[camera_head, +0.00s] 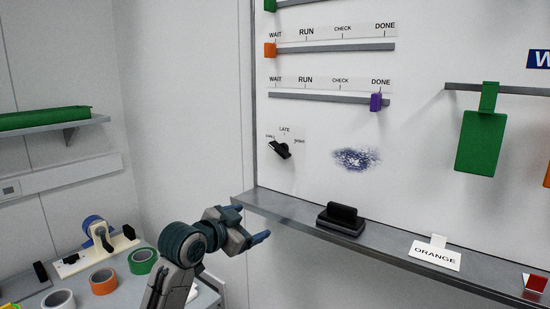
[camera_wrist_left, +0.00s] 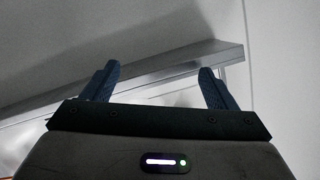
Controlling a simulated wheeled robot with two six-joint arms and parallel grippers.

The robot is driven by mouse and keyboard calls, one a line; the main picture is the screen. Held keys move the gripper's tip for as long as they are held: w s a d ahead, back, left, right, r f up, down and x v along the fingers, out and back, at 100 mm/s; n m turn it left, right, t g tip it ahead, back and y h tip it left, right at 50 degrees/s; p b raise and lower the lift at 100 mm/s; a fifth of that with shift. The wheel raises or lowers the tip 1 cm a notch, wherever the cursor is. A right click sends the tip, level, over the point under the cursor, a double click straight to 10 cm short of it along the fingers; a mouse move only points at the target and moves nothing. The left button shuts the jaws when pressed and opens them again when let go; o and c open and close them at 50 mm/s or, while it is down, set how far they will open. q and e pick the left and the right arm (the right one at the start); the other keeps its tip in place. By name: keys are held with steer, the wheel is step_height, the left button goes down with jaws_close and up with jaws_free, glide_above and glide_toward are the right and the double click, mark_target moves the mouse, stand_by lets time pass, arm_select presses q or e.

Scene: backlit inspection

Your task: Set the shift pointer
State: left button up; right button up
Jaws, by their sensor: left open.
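The shift pointer (camera_head: 280,149) is a small black knob on the white board, below the lower slider row. Labels surround it; the top one reads LATE, and the side ones are too small to read surely. The pointer looks tilted, one end up left and the other down right. My left gripper (camera_head: 262,237) is below and left of the pointer, near the left end of the grey ledge, apart from the board. It is open and empty; its two blue fingers (camera_wrist_left: 160,85) stand apart in the left wrist view. My right gripper is not in view.
The ledge (camera_head: 283,209) runs under the board and carries a black eraser (camera_head: 341,218) and an ORANGE card (camera_head: 434,255). A purple slider (camera_head: 376,102) sits at DONE, an orange one (camera_head: 270,49) at WAIT. A green tag (camera_head: 482,142) hangs right. Tape rolls (camera_head: 103,281) lie lower left.

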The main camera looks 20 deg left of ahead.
mark_target(276, 151)
arm_select(q)
step_height(276, 151, up, 14)
steer(key=w+m+t+h, duration=0.2)
steer(key=p+x, duration=0.1)
steer(key=x, duration=0.2)
steer(key=p+x, duration=0.2)
steer(key=x, duration=0.1)
steer(key=r+p+x, duration=0.1)
steer(key=x, duration=0.2)
steer(key=shift+a, duration=0.1)
steer(key=shift+w+f+p, duration=0.15)
steer(key=shift+w+p, duration=0.35)
steer(key=shift+w, duration=0.25)
steer(key=shift+c, duration=0.2)
steer(key=c, duration=1)
